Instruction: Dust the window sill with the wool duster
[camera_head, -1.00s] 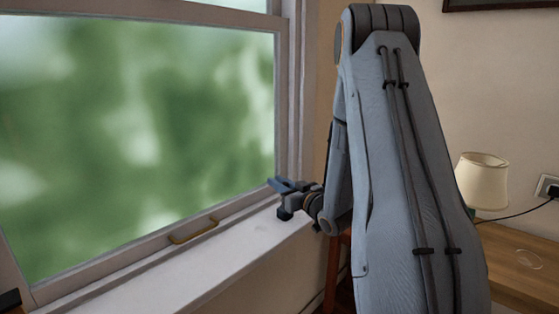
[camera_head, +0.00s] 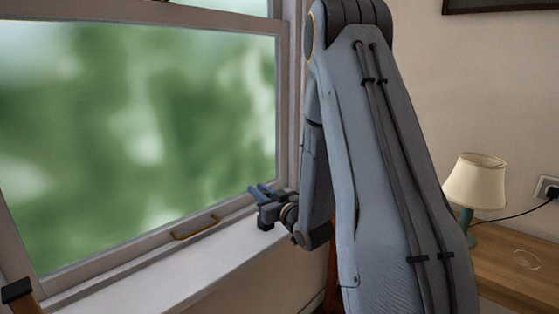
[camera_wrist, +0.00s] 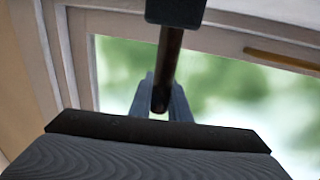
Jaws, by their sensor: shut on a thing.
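The white window sill (camera_head: 185,275) runs along the bottom of the window, from the lower left to the corner near my gripper. My gripper (camera_head: 258,191) is over the sill's far right end, close to the window frame. Whether it touches the sill I cannot tell. In the wrist view my gripper (camera_wrist: 165,103) is shut on a dark brown rod, which looks like the handle of the wool duster (camera_wrist: 168,70). A dark block (camera_wrist: 175,10) shows at the rod's upper end. The duster's wool head is not visible in either view.
A brass window handle (camera_head: 196,228) sits on the lower sash. A wooden piece with a black end (camera_head: 18,291) stands at the lower left. A cream lamp (camera_head: 476,182) stands on a wooden table (camera_head: 510,270) at the right. The visible sill is clear.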

